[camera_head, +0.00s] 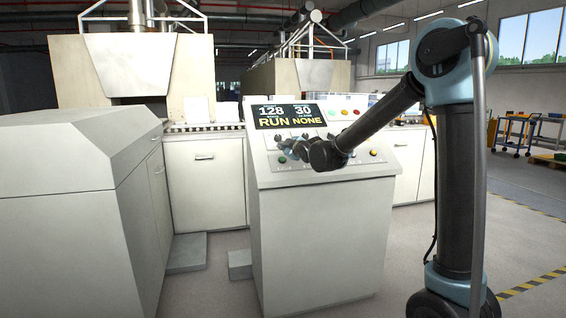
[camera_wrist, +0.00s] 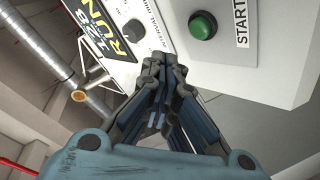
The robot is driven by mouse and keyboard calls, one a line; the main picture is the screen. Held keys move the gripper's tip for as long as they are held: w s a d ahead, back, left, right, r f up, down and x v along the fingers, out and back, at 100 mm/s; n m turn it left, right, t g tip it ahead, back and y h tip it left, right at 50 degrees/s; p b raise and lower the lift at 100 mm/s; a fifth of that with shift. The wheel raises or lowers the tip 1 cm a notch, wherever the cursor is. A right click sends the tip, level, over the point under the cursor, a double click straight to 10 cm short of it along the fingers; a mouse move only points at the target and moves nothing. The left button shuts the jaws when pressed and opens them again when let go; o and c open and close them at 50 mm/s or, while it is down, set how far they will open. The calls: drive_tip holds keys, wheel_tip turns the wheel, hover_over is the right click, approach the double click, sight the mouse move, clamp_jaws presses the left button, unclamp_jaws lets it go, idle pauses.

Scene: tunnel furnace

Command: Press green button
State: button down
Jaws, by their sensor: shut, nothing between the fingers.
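The green button (camera_wrist: 203,25) is a round dome on the white panel in the wrist view, beside a "START" label. In the head view it is a small green spot (camera_head: 282,159) at the lower left of the sloped control panel (camera_head: 380,132). My gripper (camera_wrist: 163,66) is shut and empty. In the wrist view its fingertips lie below and left of the button in the picture, apart from it. In the head view my gripper (camera_head: 284,146) is over the panel's left part, near the button; its exact height above the panel is hard to tell.
A display (camera_head: 290,116) reading "RUN" and "NONE" sits above the controls. A black knob (camera_wrist: 133,30) lies near the button. Other coloured buttons are on the panel's right. A pale cabinet (camera_head: 70,150) stands left, with floor room at the right.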

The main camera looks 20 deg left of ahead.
drive_tip(key=shift+s+d+r, duration=0.25)
drive_tip(key=shift+s+r, duration=0.2)
drive_tip(key=shift+r, duration=0.2)
drive_tip(key=s+d+f+m+g+h, duration=0.1)
drive_tip(key=s+d+f+m+h, duration=0.25)
drive_tip(key=d, duration=0.85)
drive_tip(key=s+d+f+m+g+h, duration=0.1)
drive_tip(key=s+d+f+m+h, duration=0.2)
drive_tip(key=d, duration=0.9)
drive_tip(key=s+d+f+m+g+h, duration=0.1)
drive_tip(key=s+d+f+m+h, duration=0.3)
drive_tip(key=d, duration=0.8)
drive_tip(key=s+d+f+m+g, duration=0.2)
drive_tip(key=s+d+f, duration=0.3)
drive_tip(key=s, duration=0.4)
drive_tip(key=s+d+f+m+g, duration=0.2)
drive_tip(key=s+d+f+m, duration=0.1)
drive_tip(key=s, duration=0.7)
drive_tip(key=s+d+f+m+g, duration=0.2)
drive_tip(key=s+d+f, duration=0.4)
drive_tip(key=s, duration=0.4)
drive_tip(key=shift+s+d+f+m+g, duration=0.3)
drive_tip(key=shift+d+g, duration=0.3)
drive_tip(key=shift+d, duration=0.3)
